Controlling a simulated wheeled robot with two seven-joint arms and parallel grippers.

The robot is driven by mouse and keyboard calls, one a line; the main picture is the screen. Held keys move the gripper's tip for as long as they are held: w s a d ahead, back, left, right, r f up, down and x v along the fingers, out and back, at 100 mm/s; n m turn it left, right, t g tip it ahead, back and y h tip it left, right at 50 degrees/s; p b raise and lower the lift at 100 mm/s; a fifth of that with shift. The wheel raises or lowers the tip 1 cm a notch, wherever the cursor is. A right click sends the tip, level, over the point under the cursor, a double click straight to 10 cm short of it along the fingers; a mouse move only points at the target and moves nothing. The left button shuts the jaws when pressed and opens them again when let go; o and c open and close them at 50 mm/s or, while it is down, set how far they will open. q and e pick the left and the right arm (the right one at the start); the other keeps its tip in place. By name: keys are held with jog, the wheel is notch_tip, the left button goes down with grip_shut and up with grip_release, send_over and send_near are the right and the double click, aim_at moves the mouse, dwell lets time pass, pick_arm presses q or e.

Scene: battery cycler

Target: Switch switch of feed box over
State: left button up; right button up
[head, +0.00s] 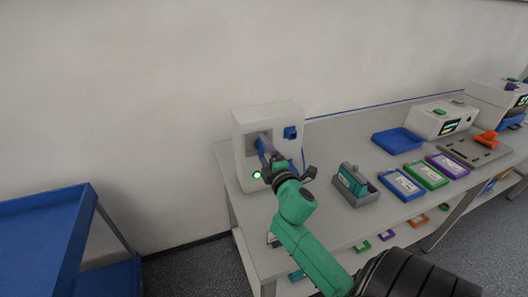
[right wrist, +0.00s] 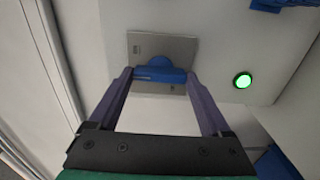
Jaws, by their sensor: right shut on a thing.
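The feed box (head: 282,119) is a white box at the left end of the bench, with a lit green lamp (head: 257,174) and a blue part (head: 290,132) on its front. In the right wrist view its switch (right wrist: 158,73) is a blue handle on a grey plate (right wrist: 183,49), with the green lamp (right wrist: 242,81) to the right. My right gripper (head: 264,143) reaches the front of the box; its purple fingers (right wrist: 160,77) are shut on the switch handle, one at each end. In the head view the gripper hides the handle. My left gripper is not in view.
On the bench (head: 328,137) to the right are a grey holder with a teal block (head: 352,180), a blue tray (head: 397,140), several coloured packs (head: 426,175) and white devices (head: 441,119). A blue cart (head: 45,230) stands at the left. Bare wall is behind.

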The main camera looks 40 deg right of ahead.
jog(key=o, duration=1.2)
jog(key=shift+c, duration=0.2)
jog(key=shift+s+a+f, duration=0.1)
jog(key=shift+s+f, duration=0.1)
jog(key=shift+s, duration=0.3)
jog(key=b+v, duration=0.2)
jog(key=v, duration=1.1)
jog(key=shift+s+a+r, duration=0.15)
jog(key=shift+s+r, duration=0.05)
jog(key=shift+s, duration=0.05)
jog(key=shift+f, duration=0.1)
